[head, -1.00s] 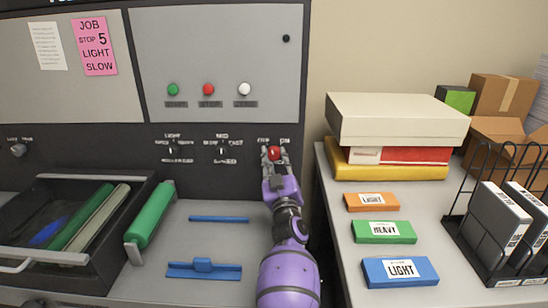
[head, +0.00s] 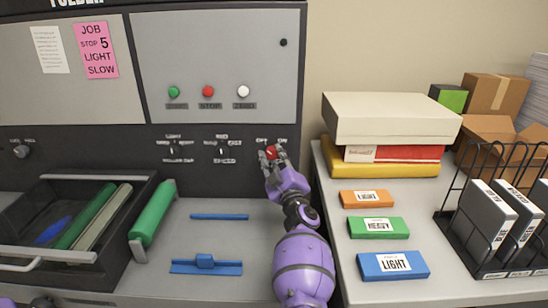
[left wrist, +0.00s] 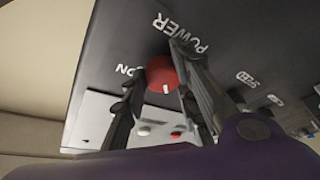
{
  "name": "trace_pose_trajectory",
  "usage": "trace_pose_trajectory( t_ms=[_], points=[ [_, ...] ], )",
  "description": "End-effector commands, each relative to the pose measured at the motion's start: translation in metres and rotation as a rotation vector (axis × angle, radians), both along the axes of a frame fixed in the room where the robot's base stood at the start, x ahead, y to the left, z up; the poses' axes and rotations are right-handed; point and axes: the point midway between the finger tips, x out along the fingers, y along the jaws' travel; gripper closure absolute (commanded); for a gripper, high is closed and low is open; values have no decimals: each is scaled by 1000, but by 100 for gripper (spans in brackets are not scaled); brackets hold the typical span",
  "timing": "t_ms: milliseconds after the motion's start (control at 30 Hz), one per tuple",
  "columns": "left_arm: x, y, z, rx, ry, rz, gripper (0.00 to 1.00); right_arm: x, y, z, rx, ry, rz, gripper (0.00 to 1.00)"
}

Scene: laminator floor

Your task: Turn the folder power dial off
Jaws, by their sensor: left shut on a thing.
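The folder power dial is a small red knob (head: 271,152) at the right end of the dark control strip, below the OFF and ON labels. In the left wrist view the red knob (left wrist: 160,77) shows a white mark near its lower edge. The ON label is to its left and POWER above it; the OFF label is not visible there. My left gripper (head: 272,154) is shut on the knob. In the left wrist view its fingers (left wrist: 158,88) sit on either side of it. I cannot tell exactly which label the mark points to. My right gripper is not in view.
Green, red and white lamps (head: 208,91) are above. A black tray (head: 110,180) stands left. The right-hand table holds boxes, labelled blocks and a wire rack (head: 450,225).

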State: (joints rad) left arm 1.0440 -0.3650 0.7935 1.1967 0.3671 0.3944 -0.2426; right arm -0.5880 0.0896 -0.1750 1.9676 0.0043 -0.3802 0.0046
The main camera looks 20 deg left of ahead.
Motion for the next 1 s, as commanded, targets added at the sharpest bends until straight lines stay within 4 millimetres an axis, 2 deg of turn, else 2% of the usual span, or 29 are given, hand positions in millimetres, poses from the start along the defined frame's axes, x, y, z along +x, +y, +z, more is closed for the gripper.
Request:
trace_pose_trajectory(
  t_ms=[33,267,300,367,867,1000],
  points=[
    [3,-8,5,-2,-6,-15,99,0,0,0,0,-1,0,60],
    [3,-8,7,-1,-7,-15,99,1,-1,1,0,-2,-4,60],
    [3,-8,7,-1,-7,-15,68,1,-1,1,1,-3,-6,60],
    [3,-8,7,0,-7,-14,60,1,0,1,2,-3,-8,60],
    [1,-3,2,0,-3,-5,60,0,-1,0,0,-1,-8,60],
    [1,-3,10,-1,-5,-4,60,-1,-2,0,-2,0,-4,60]
  ],
)
